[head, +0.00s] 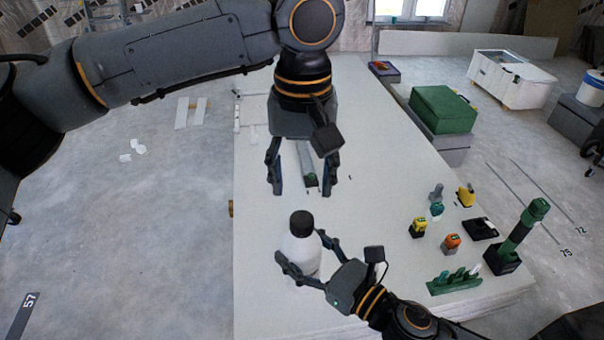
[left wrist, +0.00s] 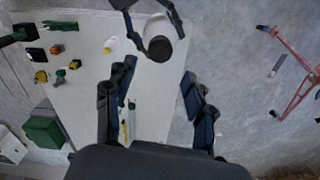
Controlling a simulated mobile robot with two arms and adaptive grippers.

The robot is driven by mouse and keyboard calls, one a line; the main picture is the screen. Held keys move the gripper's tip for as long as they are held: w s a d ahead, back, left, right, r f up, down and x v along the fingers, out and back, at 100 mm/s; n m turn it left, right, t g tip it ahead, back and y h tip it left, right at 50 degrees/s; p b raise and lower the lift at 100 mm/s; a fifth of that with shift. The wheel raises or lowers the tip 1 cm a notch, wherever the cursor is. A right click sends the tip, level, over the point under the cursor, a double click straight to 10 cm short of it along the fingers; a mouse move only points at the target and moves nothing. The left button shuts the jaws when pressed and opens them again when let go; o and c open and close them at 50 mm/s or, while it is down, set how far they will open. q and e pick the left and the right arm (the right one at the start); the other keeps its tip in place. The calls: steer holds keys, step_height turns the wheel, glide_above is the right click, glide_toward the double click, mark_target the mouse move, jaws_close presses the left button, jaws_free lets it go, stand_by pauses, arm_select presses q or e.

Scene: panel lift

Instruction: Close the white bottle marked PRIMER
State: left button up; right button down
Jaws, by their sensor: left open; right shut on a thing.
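The white bottle (head: 301,262) stands upright near the front edge of the white panel-like table, with a black cap (head: 301,222) on top. I cannot see whether the cap is tight, and no PRIMER lettering is readable. My right gripper (head: 302,262) is shut around the bottle's body from the right. My left gripper (head: 304,187) is open, fingers pointing down, above and slightly behind the cap, apart from it. In the left wrist view the dark cap (left wrist: 159,48) shows just beyond the open left fingers (left wrist: 157,75).
On the right of the white table (head: 370,220) are a yellow tool (head: 418,228), an orange tool (head: 452,243), a green rack (head: 455,281) and a black tray (head: 480,228). A green case (head: 442,109) stands beyond the right edge. The table left of the bottle is clear.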

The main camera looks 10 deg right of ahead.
mark_target(302, 218)
arm_select(q)
steer(key=shift+r+n, duration=0.1)
steer(key=shift+n, duration=1)
steer(key=shift+f, duration=4.05)
